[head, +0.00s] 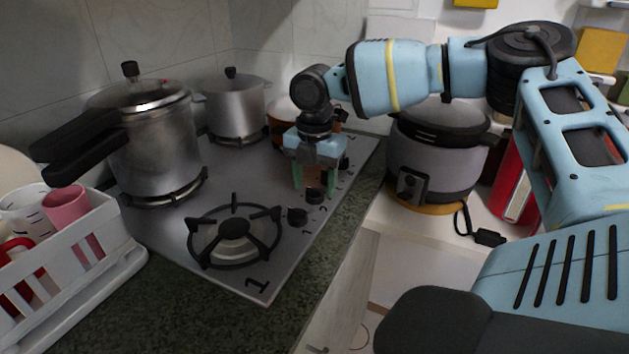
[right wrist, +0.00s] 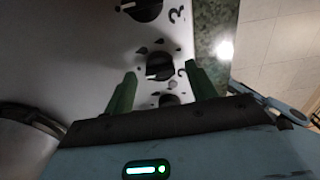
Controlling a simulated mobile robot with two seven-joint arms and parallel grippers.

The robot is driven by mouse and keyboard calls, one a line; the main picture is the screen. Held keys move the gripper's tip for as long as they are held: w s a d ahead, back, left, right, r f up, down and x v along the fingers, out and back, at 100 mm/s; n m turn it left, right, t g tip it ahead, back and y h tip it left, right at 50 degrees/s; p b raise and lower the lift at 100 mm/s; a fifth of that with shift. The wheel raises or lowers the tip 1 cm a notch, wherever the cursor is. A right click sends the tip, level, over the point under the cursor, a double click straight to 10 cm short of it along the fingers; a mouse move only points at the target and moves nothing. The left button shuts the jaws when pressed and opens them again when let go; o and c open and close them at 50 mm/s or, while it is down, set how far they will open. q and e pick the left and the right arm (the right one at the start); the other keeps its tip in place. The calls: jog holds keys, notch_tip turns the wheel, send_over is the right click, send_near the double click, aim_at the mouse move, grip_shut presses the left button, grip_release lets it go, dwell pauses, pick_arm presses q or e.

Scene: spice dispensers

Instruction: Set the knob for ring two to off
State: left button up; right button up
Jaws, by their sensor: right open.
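My right gripper (head: 315,186) is open and points down over the row of knobs on the stove's right edge. In the right wrist view its green fingertips (right wrist: 162,72) are apart, with a dark round knob (right wrist: 160,66) lined up between them. The number beside that knob looks like a 2. Its pale mark is on its left side. I cannot tell whether the fingers touch it. In the head view this knob (head: 315,195) shows just below the gripper. My left gripper is not in view.
Another knob (head: 297,216) sits nearer the front, and the knob marked 3 (right wrist: 142,8) lies beyond. A bare burner (head: 235,230), a pressure cooker (head: 157,145) and a pot (head: 236,108) are on the stove. A rice cooker (head: 432,160) stands to the right.

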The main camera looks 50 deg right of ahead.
aim_at(314, 189)
notch_tip(314, 189, up, 6)
jog(key=shift+r, duration=0.15)
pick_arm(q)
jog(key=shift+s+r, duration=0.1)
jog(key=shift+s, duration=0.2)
pick_arm(e)
jog(key=shift+r, duration=0.3)
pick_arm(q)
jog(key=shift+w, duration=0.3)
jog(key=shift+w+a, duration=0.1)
pick_arm(e)
jog(key=shift+a+f, duration=0.1)
